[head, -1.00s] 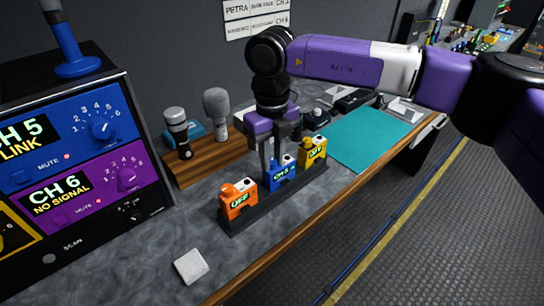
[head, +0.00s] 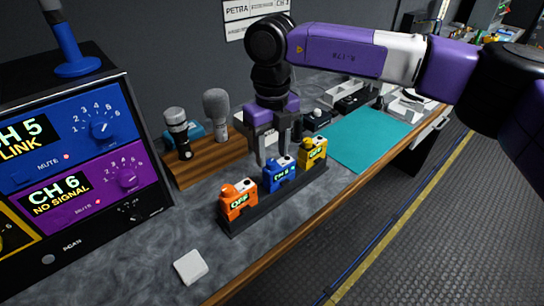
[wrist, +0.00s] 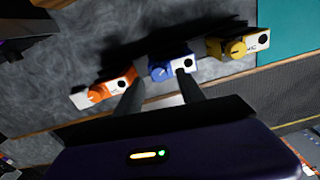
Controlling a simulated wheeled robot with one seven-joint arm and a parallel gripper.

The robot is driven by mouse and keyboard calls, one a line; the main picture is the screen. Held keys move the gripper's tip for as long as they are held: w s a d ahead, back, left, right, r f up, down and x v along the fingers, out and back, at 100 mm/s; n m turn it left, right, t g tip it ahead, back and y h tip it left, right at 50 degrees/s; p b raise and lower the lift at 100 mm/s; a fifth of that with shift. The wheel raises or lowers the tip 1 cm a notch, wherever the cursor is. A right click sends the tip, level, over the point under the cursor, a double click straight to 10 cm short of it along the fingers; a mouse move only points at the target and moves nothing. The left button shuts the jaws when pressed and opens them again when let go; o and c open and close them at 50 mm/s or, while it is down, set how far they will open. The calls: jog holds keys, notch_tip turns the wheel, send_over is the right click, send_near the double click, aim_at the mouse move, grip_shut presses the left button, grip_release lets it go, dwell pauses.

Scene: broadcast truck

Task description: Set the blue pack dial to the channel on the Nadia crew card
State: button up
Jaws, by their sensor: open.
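The blue pack (head: 279,176) stands upright in the middle of a dark rack, between the orange and yellow packs. Its small green display starts with CH; the digit is too small to be sure of. Its dial shows on top in the wrist view (wrist: 160,72). My gripper (head: 271,160) points down just above and behind the blue pack, open and empty, its fingers apart from the dial. In the wrist view, the fingers (wrist: 160,92) frame the blue pack. Wall cards (head: 254,20) include one reading PETRA; the lower one is illegible, and no Nadia name can be read.
The orange pack (head: 238,200) reads OFF; the yellow pack (head: 313,152) stands close on the right. A receiver rack (head: 75,130) at left shows CH 5 LINK on blue and CH 6 NO SIGNAL on purple. Microphones stand on a wooden block behind. A teal mat (head: 368,138) lies right.

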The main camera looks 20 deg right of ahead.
aim_at(272, 162)
notch_tip(272, 162, up, 6)
jog(key=shift+f, duration=0.1)
dwell(0.5)
